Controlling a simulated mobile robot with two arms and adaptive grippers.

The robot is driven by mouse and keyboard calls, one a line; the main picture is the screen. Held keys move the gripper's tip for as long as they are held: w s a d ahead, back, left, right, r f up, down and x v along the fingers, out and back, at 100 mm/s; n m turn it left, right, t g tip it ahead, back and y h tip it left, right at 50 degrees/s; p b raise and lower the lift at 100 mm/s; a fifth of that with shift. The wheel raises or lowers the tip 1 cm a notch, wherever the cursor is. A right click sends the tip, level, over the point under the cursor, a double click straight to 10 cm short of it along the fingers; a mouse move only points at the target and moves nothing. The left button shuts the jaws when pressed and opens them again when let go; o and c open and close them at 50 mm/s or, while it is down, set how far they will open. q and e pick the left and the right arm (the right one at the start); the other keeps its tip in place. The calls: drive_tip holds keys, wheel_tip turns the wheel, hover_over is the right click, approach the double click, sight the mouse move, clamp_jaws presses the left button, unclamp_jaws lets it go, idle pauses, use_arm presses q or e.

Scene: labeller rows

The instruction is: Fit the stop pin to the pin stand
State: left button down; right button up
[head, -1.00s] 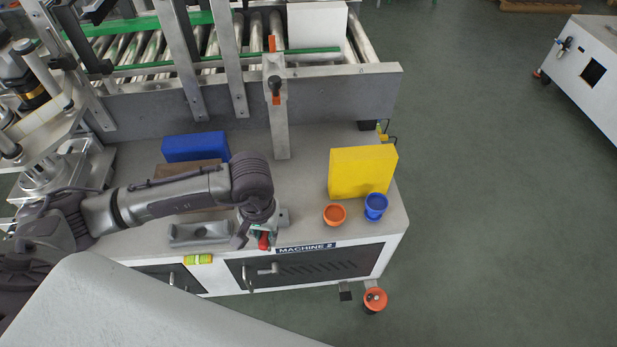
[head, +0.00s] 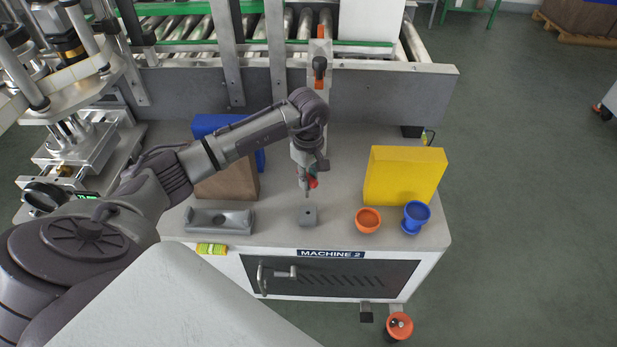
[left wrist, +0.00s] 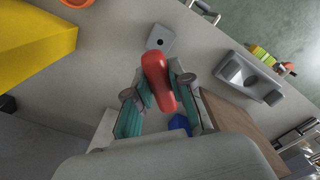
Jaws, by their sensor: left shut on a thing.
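The stop pin shows as a red grip (head: 312,183) with a thin grey shank pointing down. My left gripper (head: 309,176) is shut on the red grip, which fills the space between its fingers in the left wrist view (left wrist: 158,82). The pin stand (head: 308,218) is a small grey block with a dark hole in its top, on the machine's bench top. The pin's lower end appears just behind and above the stand in the head view, apart from it. The stand also shows beyond the grip in the left wrist view (left wrist: 161,38). My right gripper is not in view.
A grey cradle (head: 220,232) lies left of the stand. An orange cup (head: 368,221) and a blue cup (head: 416,217) stand right, by a yellow box (head: 404,176). A brown block (head: 228,181) and blue box (head: 213,124) are behind left. A conveyor runs along the back.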

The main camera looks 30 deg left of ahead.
sight(309, 190)
use_arm(q)
drive_tip(key=shift+f+b, duration=1.8)
drive_tip(key=shift+f, duration=1.1)
drive_tip(key=shift+s+d, duration=0.1)
drive_tip(key=shift+d, duration=0.1)
drive_tip(key=shift+b, duration=0.35)
drive_tip(key=shift+f, duration=0.25)
drive_tip(key=shift+f+b, duration=0.45)
drive_tip(key=shift+b, duration=0.15)
drive_tip(key=shift+f, duration=0.2)
drive_tip(key=shift+f+b, duration=0.7)
drive_tip(key=shift+b, duration=0.1)
